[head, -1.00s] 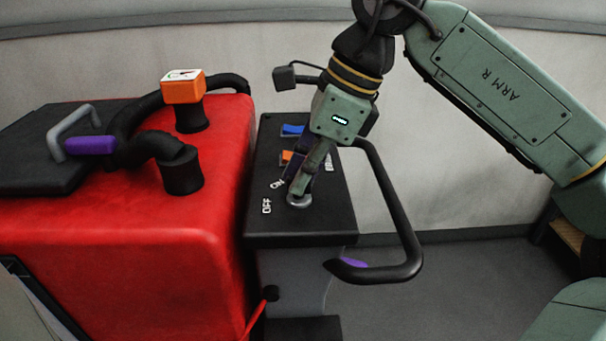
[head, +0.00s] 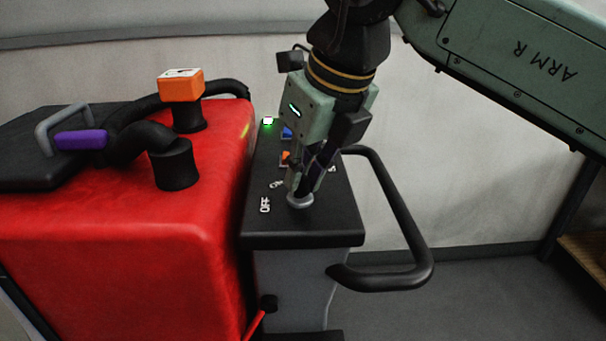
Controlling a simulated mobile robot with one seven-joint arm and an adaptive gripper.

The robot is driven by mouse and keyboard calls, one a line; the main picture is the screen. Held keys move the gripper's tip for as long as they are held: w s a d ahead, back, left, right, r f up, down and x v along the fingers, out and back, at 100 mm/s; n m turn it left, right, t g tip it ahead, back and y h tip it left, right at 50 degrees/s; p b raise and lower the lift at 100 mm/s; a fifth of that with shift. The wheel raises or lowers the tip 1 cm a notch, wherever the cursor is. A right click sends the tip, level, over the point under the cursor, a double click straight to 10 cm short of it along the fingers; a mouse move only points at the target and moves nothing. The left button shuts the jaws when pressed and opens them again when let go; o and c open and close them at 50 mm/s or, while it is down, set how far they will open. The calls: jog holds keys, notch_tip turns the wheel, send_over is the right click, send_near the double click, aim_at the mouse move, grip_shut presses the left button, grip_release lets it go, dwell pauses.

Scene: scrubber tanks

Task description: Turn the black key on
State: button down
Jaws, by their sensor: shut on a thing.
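My gripper (head: 300,192) points down at the black control panel (head: 292,232) and is shut at the round grey key switch (head: 299,203). The black key itself is hidden between my fingers. The white OFF label (head: 265,205) is just left of the switch. The ON label (head: 276,184) is above left and partly covered by my fingers.
Blue (head: 287,133) and orange (head: 285,156) switches sit behind my gripper. A black handle bar (head: 405,222) loops out at the panel's right.

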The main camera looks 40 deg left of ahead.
jog(key=shift+m, duration=0.5)
jog(key=c, duration=1.7)
grip_release()
jog(key=shift+o, duration=0.2)
jog(key=v, duration=1.2)
jog(key=shift+s, duration=0.25)
jog(key=shift+a, duration=0.15)
